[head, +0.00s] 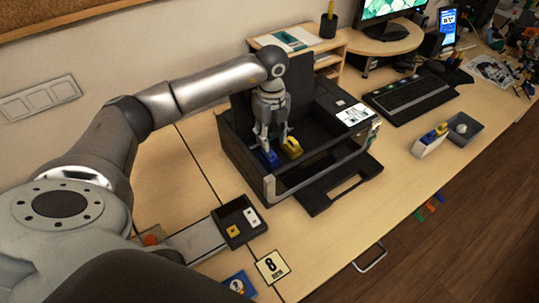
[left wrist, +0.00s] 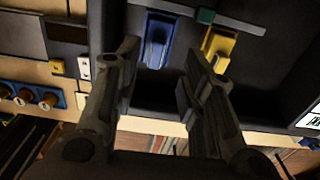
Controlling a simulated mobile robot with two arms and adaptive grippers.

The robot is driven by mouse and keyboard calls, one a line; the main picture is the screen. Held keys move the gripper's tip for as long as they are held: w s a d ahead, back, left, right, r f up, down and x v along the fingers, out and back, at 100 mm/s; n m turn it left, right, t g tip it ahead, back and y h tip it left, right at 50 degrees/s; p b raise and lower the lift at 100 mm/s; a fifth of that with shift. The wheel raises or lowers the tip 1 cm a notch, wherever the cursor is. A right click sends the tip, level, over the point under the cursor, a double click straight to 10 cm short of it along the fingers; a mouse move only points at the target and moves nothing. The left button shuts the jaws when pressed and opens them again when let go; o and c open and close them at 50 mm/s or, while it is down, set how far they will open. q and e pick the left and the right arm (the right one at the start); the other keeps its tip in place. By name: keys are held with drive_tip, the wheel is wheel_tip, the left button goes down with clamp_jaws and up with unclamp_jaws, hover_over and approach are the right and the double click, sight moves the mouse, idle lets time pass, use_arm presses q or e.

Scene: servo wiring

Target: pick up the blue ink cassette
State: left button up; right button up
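The blue ink cassette (head: 269,158) sits inside the open black printer (head: 233,150), beside a yellow cassette (head: 292,148). In the left wrist view the blue cassette (left wrist: 158,42) is upright in its slot, and the yellow cassette (left wrist: 219,44) is to its right. My left gripper (head: 274,146) points down into the printer, just above the cassettes. In the left wrist view its fingers (left wrist: 161,58) are apart, with the blue cassette showing in the gap between the tips. I see no contact with it. My right gripper is not in view.
The printer's front flap (head: 340,190) is folded out. A keyboard (head: 417,97) and grey bin (head: 466,130) are to the right.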

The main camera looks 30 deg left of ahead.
sight(269, 156)
use_arm(q)
drive_tip(key=f, duration=0.2)
drive_tip(key=f+p, duration=0.1)
drive_tip(key=shift+s+a+f, duration=0.15)
drive_tip(key=shift+s+f, duration=0.05)
drive_tip(key=shift+f, duration=0.15)
drive_tip(key=shift+f+p, duration=0.3)
drive_tip(key=shift+f, duration=0.35)
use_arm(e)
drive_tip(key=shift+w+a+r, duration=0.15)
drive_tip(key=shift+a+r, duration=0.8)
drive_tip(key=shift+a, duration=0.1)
use_arm(q)
clamp_jaws()
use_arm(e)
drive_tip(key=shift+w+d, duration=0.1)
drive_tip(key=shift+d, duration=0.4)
